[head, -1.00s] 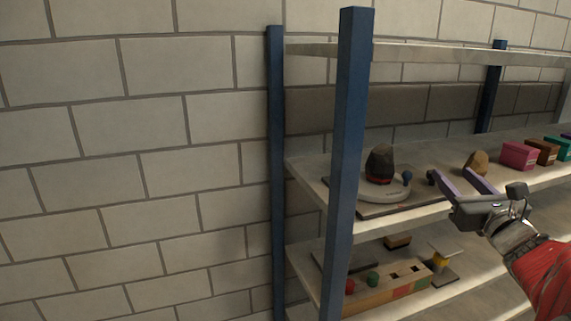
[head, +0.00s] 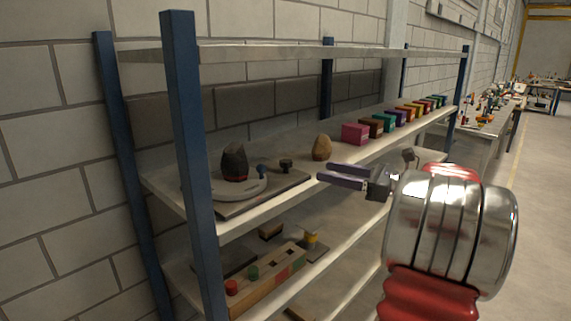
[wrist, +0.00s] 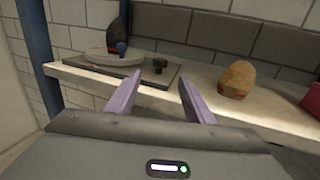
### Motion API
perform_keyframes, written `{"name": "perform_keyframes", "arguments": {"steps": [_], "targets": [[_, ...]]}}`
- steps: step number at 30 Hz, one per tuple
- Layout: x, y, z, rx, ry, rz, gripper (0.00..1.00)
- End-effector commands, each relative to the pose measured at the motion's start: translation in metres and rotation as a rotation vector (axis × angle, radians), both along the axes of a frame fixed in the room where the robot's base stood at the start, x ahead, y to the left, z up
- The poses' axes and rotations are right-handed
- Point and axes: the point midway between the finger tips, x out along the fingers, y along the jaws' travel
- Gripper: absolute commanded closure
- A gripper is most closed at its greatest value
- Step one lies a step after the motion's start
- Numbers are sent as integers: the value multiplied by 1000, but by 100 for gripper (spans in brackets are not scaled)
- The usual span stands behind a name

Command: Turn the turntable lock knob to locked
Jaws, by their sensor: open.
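The turntable is a pale grey disc (head: 243,192) on a flat dark-edged board (head: 284,186), at the left of the shelf. A dark stone with a red base (head: 235,162) stands on the disc. A blue knob (head: 262,171) sits at the disc's rim. A separate dark knob (head: 286,164) stands upright on the board, right of the disc. My gripper (head: 325,171) is open and empty, right of the board and apart from the knob. In the wrist view, the dark knob (wrist: 160,66) shows between and beyond the purple fingertips (wrist: 160,77). Its lock marking is unreadable.
A tan stone (head: 321,147) stands right of the board, near my fingers. A row of coloured boxes (head: 355,134) runs farther right. A blue post (head: 189,170) stands at the shelf's left front. The lower shelf holds a wooden block with coloured pegs (head: 265,282).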

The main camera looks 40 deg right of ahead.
Motion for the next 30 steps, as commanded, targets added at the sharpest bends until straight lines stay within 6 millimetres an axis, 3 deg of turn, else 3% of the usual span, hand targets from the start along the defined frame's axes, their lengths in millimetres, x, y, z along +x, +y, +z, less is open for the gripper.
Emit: {"name": "perform_keyframes", "arguments": {"steps": [8, 14, 30], "targets": [[2, 1, 0, -1, -1, -2, 52], [14, 6, 1, 0, -2, -2, 52], [89, 36, 1, 0, -2, -2, 52]]}}
